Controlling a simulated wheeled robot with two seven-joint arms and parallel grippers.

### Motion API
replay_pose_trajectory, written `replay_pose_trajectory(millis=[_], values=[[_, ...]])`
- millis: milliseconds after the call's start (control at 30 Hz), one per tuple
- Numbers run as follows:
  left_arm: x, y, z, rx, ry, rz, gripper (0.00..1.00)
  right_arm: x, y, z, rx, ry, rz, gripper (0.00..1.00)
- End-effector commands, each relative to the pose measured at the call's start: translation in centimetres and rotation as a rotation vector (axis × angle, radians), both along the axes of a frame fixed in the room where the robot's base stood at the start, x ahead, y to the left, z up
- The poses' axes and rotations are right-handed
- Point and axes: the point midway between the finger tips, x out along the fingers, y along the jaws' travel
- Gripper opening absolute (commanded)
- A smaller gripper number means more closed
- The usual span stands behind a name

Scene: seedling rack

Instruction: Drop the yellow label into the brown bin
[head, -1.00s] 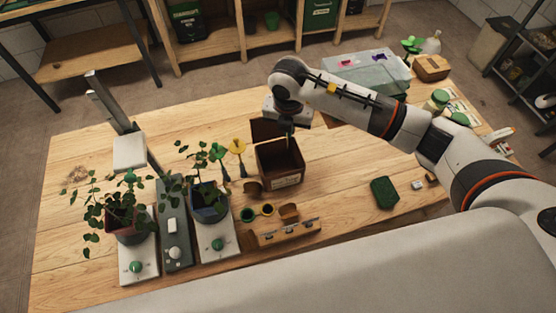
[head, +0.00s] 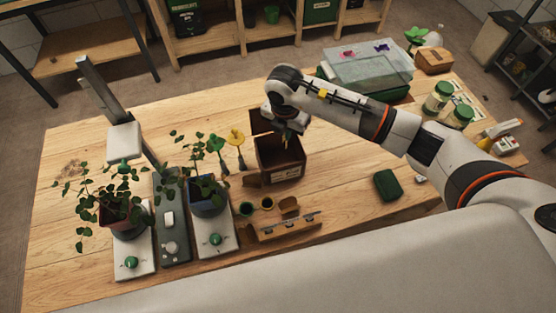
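The brown bin (head: 285,172) stands on the wooden table near its middle, open at the top, with a pale tag on its front. My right gripper (head: 289,134) points down over the bin's opening, its fingers small and dark against the bin. A thin pale yellow strip (head: 262,134), possibly the yellow label, shows just left of the gripper at the bin's back edge. I cannot tell whether the fingers hold it. A yellow flower-shaped piece (head: 236,137) on a dark base stands left of the bin. My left gripper is not in view.
Two potted plants (head: 121,218) (head: 207,200) stand on white bases at left. A small brown holder (head: 286,226) lies in front of the bin. A dark green block (head: 387,185) is at right. Clear-lidded box (head: 368,65) and jars (head: 438,97) are at back right.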

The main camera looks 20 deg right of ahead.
Motion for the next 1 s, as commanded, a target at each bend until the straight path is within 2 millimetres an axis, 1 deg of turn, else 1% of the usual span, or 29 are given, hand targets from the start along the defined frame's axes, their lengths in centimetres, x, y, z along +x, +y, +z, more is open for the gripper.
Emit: replay_pose_trajectory(millis=[167,200,333,367,667,767,833,1000], values=[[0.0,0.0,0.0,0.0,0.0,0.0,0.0,0.0,0.0,0.0,0.0,0.0,0.001,0.0],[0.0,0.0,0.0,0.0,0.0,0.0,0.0,0.0,0.0,0.0,0.0,0.0,0.001,0.03],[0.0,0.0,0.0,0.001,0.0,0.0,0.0,0.0,0.0,0.0,0.0,0.0,0.001,0.24],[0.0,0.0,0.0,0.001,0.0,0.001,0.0,0.0,0.0,0.0,0.0,0.0,0.001,0.27],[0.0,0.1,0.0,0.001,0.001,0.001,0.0,0.0,0.0,0.2,0.001,-0.001,0.001,0.27],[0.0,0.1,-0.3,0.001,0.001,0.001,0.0,0.0,0.1,1.0,0.001,-0.003,0.001,0.27],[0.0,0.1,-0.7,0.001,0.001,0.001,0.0,-0.1,0.2,2.0,0.001,-0.004,0.002,0.27],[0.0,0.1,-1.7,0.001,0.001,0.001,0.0,-0.4,0.5,5.6,0.002,-0.006,0.004,0.27]])
